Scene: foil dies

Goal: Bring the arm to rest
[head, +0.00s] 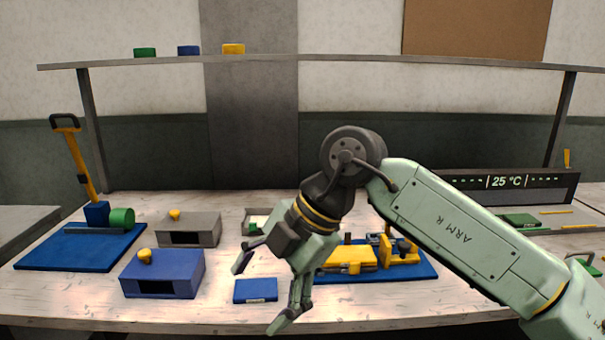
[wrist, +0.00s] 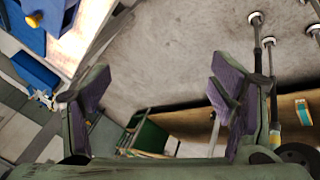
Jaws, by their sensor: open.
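My gripper (head: 268,295) hangs over the front middle of the workbench (head: 190,315) in the head view, its fingers spread and nothing between them. In the wrist view my gripper (wrist: 165,100) shows two purple-padded fingers wide apart. My arm comes in from the right side and bends down at the wrist. A flat blue block (head: 255,291) lies on the bench just left of the fingers. The arm hides part of the blue board (head: 420,271) with yellow fixtures (head: 348,259) behind it.
A blue box (head: 163,274) and a grey box (head: 188,230), each with a yellow knob, stand at left. A blue-based lever press (head: 75,248) is at far left. A grey unit (head: 500,184) reading 25 °C stands at right. An overhead shelf (head: 330,58) holds small coloured blocks.

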